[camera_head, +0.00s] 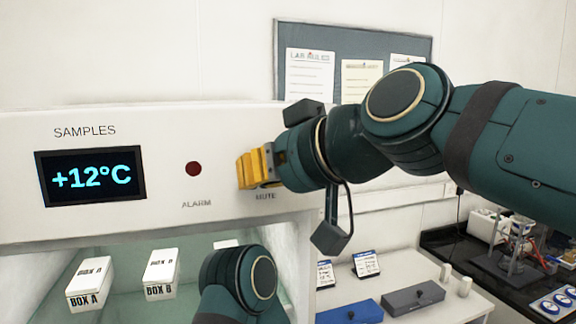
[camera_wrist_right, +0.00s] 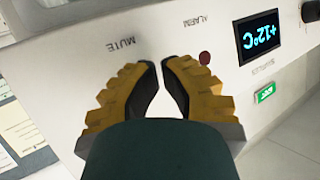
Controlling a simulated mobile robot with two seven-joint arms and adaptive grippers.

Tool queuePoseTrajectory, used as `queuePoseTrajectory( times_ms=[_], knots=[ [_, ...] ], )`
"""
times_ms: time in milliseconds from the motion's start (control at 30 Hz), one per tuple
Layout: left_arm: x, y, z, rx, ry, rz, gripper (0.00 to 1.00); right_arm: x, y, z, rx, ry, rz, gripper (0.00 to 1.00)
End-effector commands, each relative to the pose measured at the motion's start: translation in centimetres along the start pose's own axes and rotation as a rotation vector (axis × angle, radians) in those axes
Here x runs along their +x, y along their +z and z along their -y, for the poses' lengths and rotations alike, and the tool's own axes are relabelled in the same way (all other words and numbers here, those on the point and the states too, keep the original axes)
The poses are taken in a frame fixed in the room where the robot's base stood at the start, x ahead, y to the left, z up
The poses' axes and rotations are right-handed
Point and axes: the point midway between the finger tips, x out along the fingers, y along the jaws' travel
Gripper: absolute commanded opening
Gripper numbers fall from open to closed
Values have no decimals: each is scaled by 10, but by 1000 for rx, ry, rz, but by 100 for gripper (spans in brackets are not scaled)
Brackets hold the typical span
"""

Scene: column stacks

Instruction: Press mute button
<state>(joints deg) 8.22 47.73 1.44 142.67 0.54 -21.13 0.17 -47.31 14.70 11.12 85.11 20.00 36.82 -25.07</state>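A white panel (camera_head: 225,130) carries a red round alarm light (camera_head: 193,168) above the word ALARM. The MUTE label (camera_head: 265,197) lies to its right. My right gripper (camera_head: 250,170) is at the panel just above this label, its yellow fingers hiding the spot where a mute button would show. In the wrist view my right gripper (camera_wrist_right: 159,64) has its fingertips almost together, with nothing seen held, beside the MUTE label (camera_wrist_right: 121,47). Whether the tips touch the panel I cannot tell. My left gripper is out of view; only a dark green arm link shows at the bottom.
A display (camera_head: 90,176) reads +12°C under SAMPLES. Below the panel, box A (camera_head: 90,284) and box B (camera_head: 161,274) stand in an open compartment. A white table with a blue case (camera_head: 349,312) and a grey case (camera_head: 413,298) is at right.

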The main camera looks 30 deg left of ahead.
Motion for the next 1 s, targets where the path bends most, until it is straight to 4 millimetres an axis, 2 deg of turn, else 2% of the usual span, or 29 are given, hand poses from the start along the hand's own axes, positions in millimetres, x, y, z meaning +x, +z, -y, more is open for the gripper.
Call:
queuePoseTrajectory(
  times_ms=[567, 1000],
  knots=[
    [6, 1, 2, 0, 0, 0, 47, -10, 6, 6, -1, 0, -1, 0],
    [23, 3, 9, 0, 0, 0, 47, -41, 23, 22, -1, 0, -2, 0]
  ],
)
